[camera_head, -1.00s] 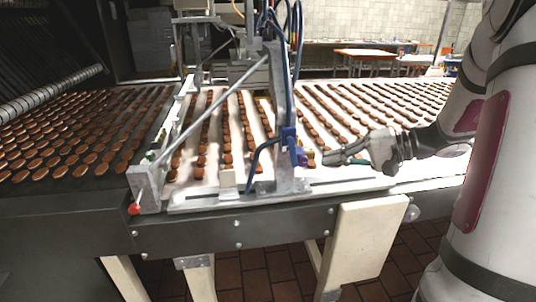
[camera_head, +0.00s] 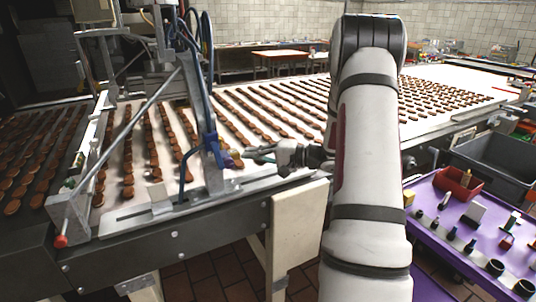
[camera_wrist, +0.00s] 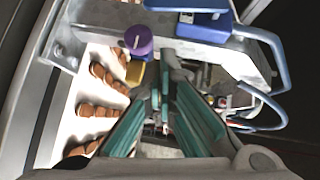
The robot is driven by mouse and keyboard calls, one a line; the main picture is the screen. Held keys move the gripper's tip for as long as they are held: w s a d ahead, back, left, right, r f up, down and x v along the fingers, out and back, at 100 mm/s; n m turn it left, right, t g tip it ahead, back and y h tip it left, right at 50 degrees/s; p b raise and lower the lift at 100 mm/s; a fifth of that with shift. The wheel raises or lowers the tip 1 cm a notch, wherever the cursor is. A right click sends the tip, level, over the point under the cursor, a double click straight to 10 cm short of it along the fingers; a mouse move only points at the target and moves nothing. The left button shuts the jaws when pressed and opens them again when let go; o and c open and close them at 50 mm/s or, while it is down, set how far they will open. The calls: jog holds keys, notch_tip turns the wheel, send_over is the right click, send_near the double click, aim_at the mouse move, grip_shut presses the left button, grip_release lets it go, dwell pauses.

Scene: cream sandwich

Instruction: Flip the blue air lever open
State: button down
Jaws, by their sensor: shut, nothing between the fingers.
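A blue valve part (camera_head: 211,142) sits on the upright metal post beside the conveyor. In the wrist view, a blue block (camera_wrist: 203,29) with a flat blue piece (camera_wrist: 186,4) above it lies at the top; I cannot tell clearly which part is the lever or its position. A purple knob (camera_head: 226,160) is just beside it, also in the wrist view (camera_wrist: 138,39), with a yellow part (camera_wrist: 137,73) below. My gripper (camera_head: 247,154) has teal fingers, shut and empty, just right of the knob. In the wrist view, the fingertips (camera_wrist: 165,75) are below the blue block, apparently apart from it.
Blue hoses (camera_wrist: 265,50) loop at the right of the wrist view. The conveyor (camera_head: 285,100) carries rows of brown biscuits. A metal rail (camera_head: 130,216) runs along its front edge. A purple table (camera_head: 465,248) with small parts and a grey bin (camera_head: 497,160) stand at right.

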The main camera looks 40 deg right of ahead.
aim_at(230, 164)
jog(key=shift+w+a+f+p, duration=0.2)
jog(key=shift+w+a, duration=0.15)
jog(key=shift+a, duration=0.35)
jog(key=shift+w+a+f+p, duration=0.15)
jog(key=shift+w+a, duration=0.2)
jog(key=shift+a, duration=0.4)
jog(key=shift+w+a+f+p, duration=0.2)
jog(key=shift+w+a, duration=0.15)
jog(key=shift+a, duration=0.35)
jog(key=shift+w+a+f+m+t+y+b, duration=0.2)
jog(key=shift+a+f+m+b, duration=0.15)
jog(key=shift+b, duration=0.3)
jog(key=shift+w+a+f+m+t+y+b, duration=0.1)
jog(key=shift+a+f+m+t+y+b, duration=0.1)
jog(key=shift+a+b, duration=0.3)
jog(key=shift+a+m+t+b, duration=0.15)
jog(key=shift+m+t+b, duration=0.1)
jog(key=shift+t+b, duration=0.25)
jog(key=shift+a, duration=0.1)
